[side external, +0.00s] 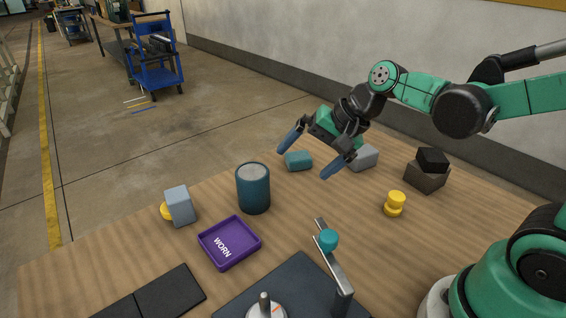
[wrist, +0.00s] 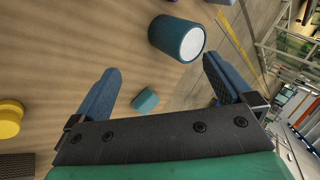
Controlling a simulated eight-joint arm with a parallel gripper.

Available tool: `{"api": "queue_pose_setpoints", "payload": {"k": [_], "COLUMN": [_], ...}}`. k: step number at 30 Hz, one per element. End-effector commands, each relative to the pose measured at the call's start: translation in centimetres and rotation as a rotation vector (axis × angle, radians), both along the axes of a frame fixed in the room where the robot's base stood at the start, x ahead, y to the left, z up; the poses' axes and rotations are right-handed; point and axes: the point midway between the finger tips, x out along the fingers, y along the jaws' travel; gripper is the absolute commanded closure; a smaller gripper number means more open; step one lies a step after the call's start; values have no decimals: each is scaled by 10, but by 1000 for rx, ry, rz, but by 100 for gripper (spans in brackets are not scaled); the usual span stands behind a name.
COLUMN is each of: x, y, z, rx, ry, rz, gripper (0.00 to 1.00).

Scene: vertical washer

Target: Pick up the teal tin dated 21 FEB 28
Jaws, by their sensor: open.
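A dark teal tin (side external: 253,188) with a pale top stands upright on the wooden table, left of my gripper in the side view. It also shows in the wrist view (wrist: 175,38), beyond the fingertips. No date can be read on it in either view. My gripper (side external: 308,156) is open and empty above the table, with its blue fingers spread wide; the wrist view shows both fingers (wrist: 160,78). A small teal block (side external: 298,160) lies on the table and shows between the fingers in both views.
A purple tray marked WORN (side external: 228,243) sits near the tin. A grey-blue block (side external: 180,206) stands by a yellow piece. A yellow knob (side external: 395,203), a grey block (side external: 363,157) and stacked dark blocks (side external: 428,172) are to the right. A metal bracket with a teal knob (side external: 328,240) stands in front.

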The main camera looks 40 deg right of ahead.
Motion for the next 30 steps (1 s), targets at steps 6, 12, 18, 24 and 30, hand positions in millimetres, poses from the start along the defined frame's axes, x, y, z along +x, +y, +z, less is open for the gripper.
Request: {"api": "queue_pose_setpoints", "payload": {"k": [6, 12, 18, 24, 30], "x": [44, 69, 75, 81, 94], "y": [6, 3, 0, 10, 34], "z": [-18, -38, -49, -56, -67], "rx": [529, 946, 1162, 1203, 1199], "ry": [246, 504, 674, 712, 712], "rz": [-368, -604, -699, -714, -713], "gripper": [0, 0, 0, 0, 0]}}
